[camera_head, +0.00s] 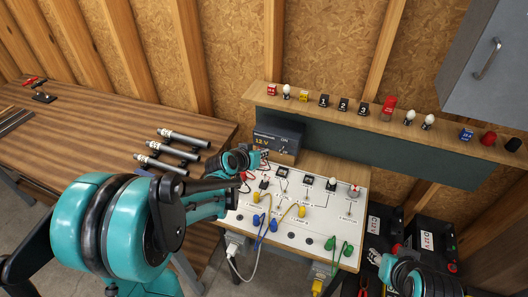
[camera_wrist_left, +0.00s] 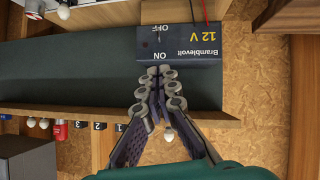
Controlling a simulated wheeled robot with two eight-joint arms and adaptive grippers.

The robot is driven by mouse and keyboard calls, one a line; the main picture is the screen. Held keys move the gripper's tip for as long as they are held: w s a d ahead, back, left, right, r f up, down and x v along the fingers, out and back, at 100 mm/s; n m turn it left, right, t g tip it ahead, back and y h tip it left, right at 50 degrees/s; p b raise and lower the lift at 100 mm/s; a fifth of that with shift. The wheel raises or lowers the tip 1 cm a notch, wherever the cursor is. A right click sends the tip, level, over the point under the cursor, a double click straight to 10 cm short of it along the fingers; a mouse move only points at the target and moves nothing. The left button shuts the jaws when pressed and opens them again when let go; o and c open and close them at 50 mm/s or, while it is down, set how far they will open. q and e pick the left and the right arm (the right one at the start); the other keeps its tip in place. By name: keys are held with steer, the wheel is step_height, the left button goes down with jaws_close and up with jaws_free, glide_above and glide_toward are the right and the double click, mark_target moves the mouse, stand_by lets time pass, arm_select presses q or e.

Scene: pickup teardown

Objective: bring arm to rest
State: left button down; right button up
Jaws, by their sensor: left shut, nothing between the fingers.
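My left arm (camera_head: 120,225) comes in from the left of the head view. Its gripper (camera_head: 262,160) is in front of the 12 V Bramblevolt box (camera_head: 280,141), at the back left of the white panel (camera_head: 285,236). In the left wrist view the same gripper (camera_wrist_left: 160,82) is shut and empty, its fingertips overlapping the lower edge of the box (camera_wrist_left: 180,48), which looks upside down. I cannot tell whether they touch it.
The panel carries switches and yellow, blue and green plugged leads. A shelf (camera_head: 455,135) behind holds bulbs, numbered blocks and coloured parts. A wooden bench (camera_head: 90,125) with metal tubes (camera_head: 183,137) stands left. Dark boxes (camera_head: 432,236) stand right, below a grey cabinet (camera_head: 495,70).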

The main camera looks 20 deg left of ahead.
arm_select(q)
steer(key=s+d+f+g+y+b, duration=0.1)
steer(key=s+d+f+g+b, duration=0.1)
steer(key=s, duration=1.1)
steer(key=s+d+f+g+y+b, duration=0.1)
steer(key=s+b, duration=0.3)
steer(key=s, duration=0.9)
steer(key=shift+d+f+g, duration=0.45)
steer(key=shift+d+g, duration=0.15)
steer(key=shift+d, duration=0.15)
